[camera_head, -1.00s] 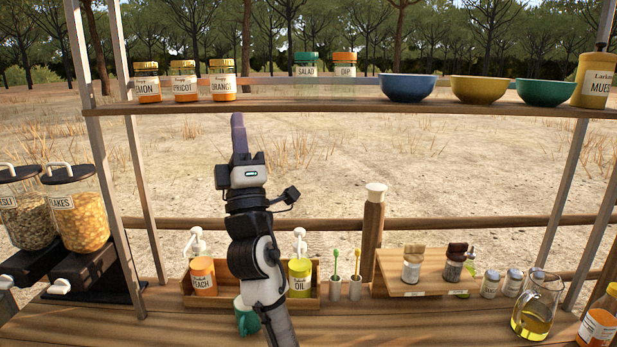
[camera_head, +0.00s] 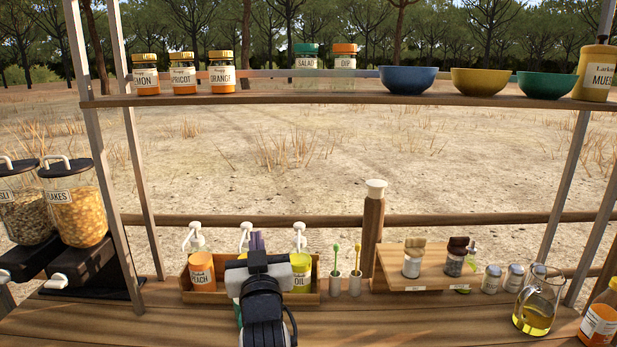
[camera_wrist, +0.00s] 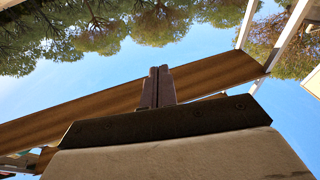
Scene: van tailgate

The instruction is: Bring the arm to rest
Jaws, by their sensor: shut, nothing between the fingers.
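My gripper (camera_head: 257,241) is low over the counter, in front of the wooden caddy (camera_head: 226,298), and hides the caddy's middle. In the wrist view its two dark fingers (camera_wrist: 157,72) are together with nothing between them. That view looks up past the underside of the shelf to trees and sky. A peach pump jar (camera_head: 202,276) and an oil pump jar (camera_head: 300,272) stand in the caddy on either side of my gripper. A third pump top (camera_head: 246,233) shows behind it. A sliver of a green thing shows beside my arm, mostly hidden.
The upper shelf (camera_head: 330,98) carries jars and bowls. Two cereal dispensers (camera_head: 75,212) stand at the left. Brush holders (camera_head: 345,284), a small wooden stand (camera_head: 410,270) and a glass jug (camera_head: 537,305) are to the right.

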